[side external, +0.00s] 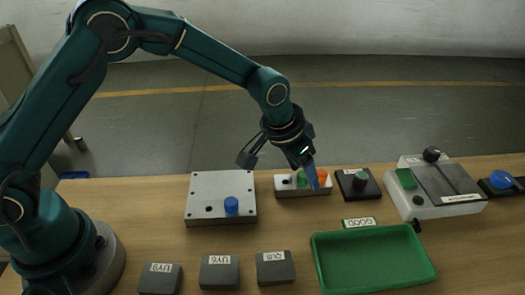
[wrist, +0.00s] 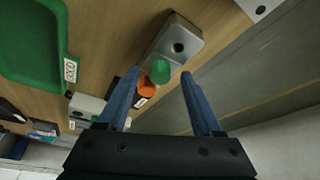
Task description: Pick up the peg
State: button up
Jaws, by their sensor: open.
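A green peg (side external: 301,180) and an orange peg (side external: 322,177) stand in a small grey rack (side external: 290,193), which also has a dark hole. A blue peg (side external: 231,205) stands in a larger grey plate (side external: 207,190) to the left. My gripper (side external: 312,182) points down over the small rack, its blue finger partly in front of the pegs. In the wrist view the gripper (wrist: 160,75) is open, with the green peg (wrist: 160,71) seen between its fingertips and nearer the left one. The orange peg (wrist: 147,87) is beside it. Contact with the peg cannot be made out.
A green tray (side external: 374,289) with a GOOD label lies at front right. Several dark labelled blocks (side external: 219,272) line the front. A black block (side external: 346,183) with a green knob stands right of the rack, before a grey-white device (side external: 413,207).

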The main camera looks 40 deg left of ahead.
grip_shut()
jog(key=shift+r, duration=0.1)
